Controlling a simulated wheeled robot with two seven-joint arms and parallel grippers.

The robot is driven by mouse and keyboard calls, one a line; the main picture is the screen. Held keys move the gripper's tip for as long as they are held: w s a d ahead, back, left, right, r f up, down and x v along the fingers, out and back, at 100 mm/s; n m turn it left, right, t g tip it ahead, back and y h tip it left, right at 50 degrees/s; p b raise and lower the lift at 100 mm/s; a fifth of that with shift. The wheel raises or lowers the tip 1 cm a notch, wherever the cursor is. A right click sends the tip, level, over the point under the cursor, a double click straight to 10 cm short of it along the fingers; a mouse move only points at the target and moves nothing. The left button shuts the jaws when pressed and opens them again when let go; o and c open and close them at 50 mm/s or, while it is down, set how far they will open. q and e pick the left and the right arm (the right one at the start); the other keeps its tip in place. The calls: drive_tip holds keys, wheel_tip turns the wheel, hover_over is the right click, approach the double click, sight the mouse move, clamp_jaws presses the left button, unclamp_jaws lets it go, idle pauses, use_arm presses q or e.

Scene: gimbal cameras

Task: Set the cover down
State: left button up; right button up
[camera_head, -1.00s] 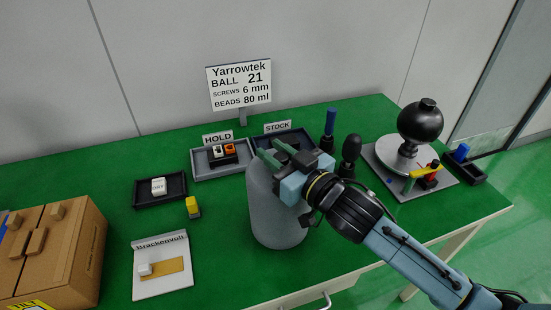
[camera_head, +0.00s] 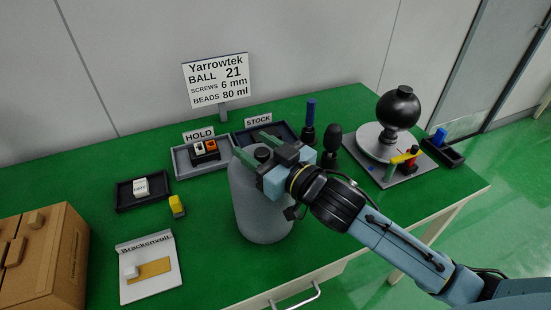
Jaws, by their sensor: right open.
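The cover looks like a tall grey rounded cylinder (camera_head: 262,208) with a dark knob (camera_head: 262,154) on top. It stands upright on the green table in the middle of the view, and its lower edge appears to rest on the tabletop. My right gripper (camera_head: 252,145) is at the top of the cover, with its two greenish fingers apart, one on each side of the knob. The gripper hides part of the cover's top right. I cannot tell whether a finger touches the knob. My left gripper is not in view.
Behind the cover are the HOLD tray (camera_head: 177,165) and the STOCK tray (camera_head: 243,138). A black ball on a stand (camera_head: 398,107) is at the right.

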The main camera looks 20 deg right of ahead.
drive_tip(key=v, duration=1.1)
drive_tip(key=shift+s, duration=0.35)
drive_tip(key=shift+d+f, duration=0.15)
drive_tip(key=shift+d, duration=0.05)
